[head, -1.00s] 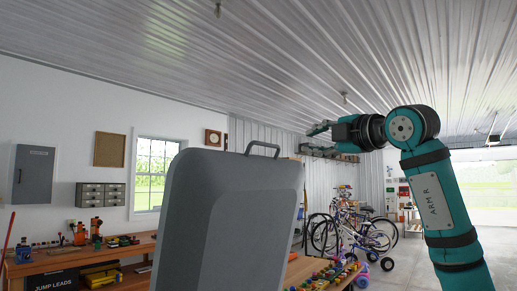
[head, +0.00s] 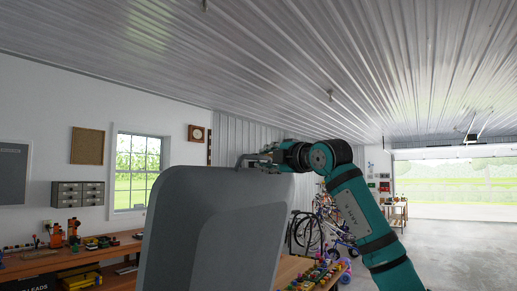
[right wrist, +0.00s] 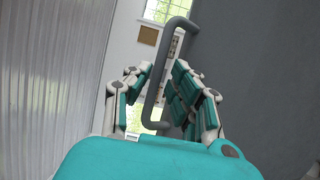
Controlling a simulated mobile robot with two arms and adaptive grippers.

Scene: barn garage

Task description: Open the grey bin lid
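The grey bin lid (head: 213,235) stands upright and large in the lower middle of the head view, with a bar handle (head: 240,159) on its top edge. My right gripper (head: 256,160) is at this handle, its arm coming in from the right. In the right wrist view, the handle (right wrist: 152,90) runs between the parted fingers of the right gripper (right wrist: 160,72). Gaps show beside the bar, so the fingers look open around it. The lid's grey face (right wrist: 260,75) fills the right of that view. My left gripper is not in view. The rest of the bin is hidden.
A wooden workbench (head: 100,258) with tools and toys runs along the left wall. A second table (head: 300,268) with small toys stands behind the lid. Bicycles (head: 315,230) stand beyond it. Open floor (head: 450,250) lies at the right.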

